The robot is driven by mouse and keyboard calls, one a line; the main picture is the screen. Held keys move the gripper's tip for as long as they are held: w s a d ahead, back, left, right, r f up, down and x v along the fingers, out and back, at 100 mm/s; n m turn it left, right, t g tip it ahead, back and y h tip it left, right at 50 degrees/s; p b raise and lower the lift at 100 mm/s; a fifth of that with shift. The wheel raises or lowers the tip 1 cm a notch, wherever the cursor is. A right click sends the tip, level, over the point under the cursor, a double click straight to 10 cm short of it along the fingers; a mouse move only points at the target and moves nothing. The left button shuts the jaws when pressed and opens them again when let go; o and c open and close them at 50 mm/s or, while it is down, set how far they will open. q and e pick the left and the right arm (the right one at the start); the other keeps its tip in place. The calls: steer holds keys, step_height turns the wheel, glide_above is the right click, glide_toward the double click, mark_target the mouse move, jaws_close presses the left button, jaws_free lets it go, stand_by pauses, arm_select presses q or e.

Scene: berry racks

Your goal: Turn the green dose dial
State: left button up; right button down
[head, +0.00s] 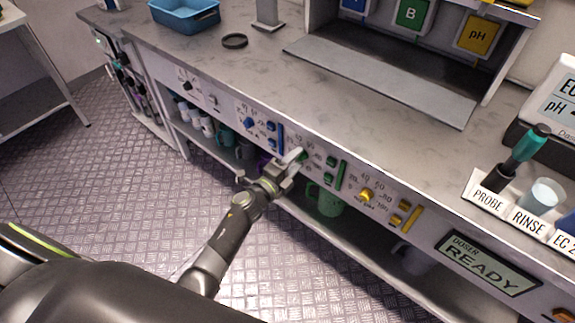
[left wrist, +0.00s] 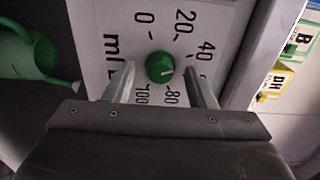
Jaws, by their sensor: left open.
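The green dose dial (left wrist: 160,67) is a round knob on the white front panel. Its pale pointer mark faces right and slightly down, towards the right finger. Numbers 0, 20, 40, 80 and 100 show around it; the part of the scale between 40 and 80 is partly covered by that finger. My left gripper (left wrist: 160,85) is open, with one finger on each side of the dial, and gaps show between fingers and knob. In the head view my left gripper (head: 294,160) is at the panel and partly hides the dial (head: 303,156). My right gripper is not in view.
Blue controls (head: 249,122) lie left of the green dial and a yellow dial (head: 366,195) lies right. A green bar (head: 342,173) stands beside the green buttons. A green jug (head: 326,201) is on the shelf below. A display (head: 487,263) reads READY.

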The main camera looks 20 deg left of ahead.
arm_select(q)
steer(key=v, duration=1.7)
steer(key=shift+s, duration=0.15)
steer(key=shift+a+f, duration=0.1)
